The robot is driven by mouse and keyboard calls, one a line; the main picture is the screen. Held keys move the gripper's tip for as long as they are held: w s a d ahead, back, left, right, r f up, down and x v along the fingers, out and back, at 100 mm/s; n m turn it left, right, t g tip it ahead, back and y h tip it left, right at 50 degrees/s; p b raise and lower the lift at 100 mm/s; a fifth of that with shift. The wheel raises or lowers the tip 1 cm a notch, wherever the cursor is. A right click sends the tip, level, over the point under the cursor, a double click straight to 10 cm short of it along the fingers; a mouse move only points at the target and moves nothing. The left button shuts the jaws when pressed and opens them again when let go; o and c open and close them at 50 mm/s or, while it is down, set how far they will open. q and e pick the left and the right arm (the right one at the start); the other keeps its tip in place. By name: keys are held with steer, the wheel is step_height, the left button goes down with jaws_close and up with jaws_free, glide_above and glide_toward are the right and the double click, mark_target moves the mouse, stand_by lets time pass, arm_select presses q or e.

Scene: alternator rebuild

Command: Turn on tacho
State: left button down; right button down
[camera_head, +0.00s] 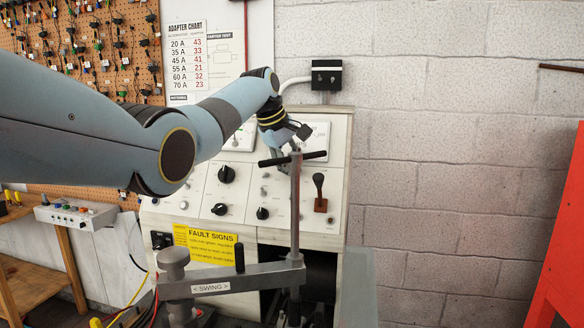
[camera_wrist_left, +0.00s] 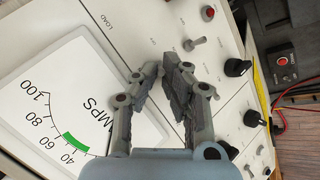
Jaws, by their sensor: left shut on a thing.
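My left gripper (camera_head: 283,147) is in front of the sloped test bench panel (camera_head: 240,190), at the lower left of the right-hand gauge. In the left wrist view its two fingers (camera_wrist_left: 162,72) are close together, tips toward the panel, shut on a small part that they hide. I cannot read a tacho label in either view. A metal toggle switch (camera_wrist_left: 195,43) stands apart from the fingers, with a red lamp (camera_wrist_left: 208,12) above it. The AMPS gauge (camera_wrist_left: 55,110) is left of the fingers. My right gripper is not in view.
Black knobs (camera_head: 227,174) sit on the panel below the gripper. A T-handled metal post (camera_head: 295,205) on the swing arm (camera_head: 225,280) stands close in front. A brown-based lever (camera_head: 320,192) is to the right. A red cabinet (camera_head: 565,230) stands at the far right.

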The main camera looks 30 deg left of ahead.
arm_select(q)
steer(key=shift+s+f, duration=0.15)
steer(key=shift+f, duration=0.2)
steer(key=c, duration=1.7)
jaws_free()
steer(key=shift+r, duration=0.2)
steer(key=shift+r, duration=0.15)
steer(key=v, duration=1.1)
steer(key=shift+a+r, duration=0.1)
steer(key=shift+r, duration=0.2)
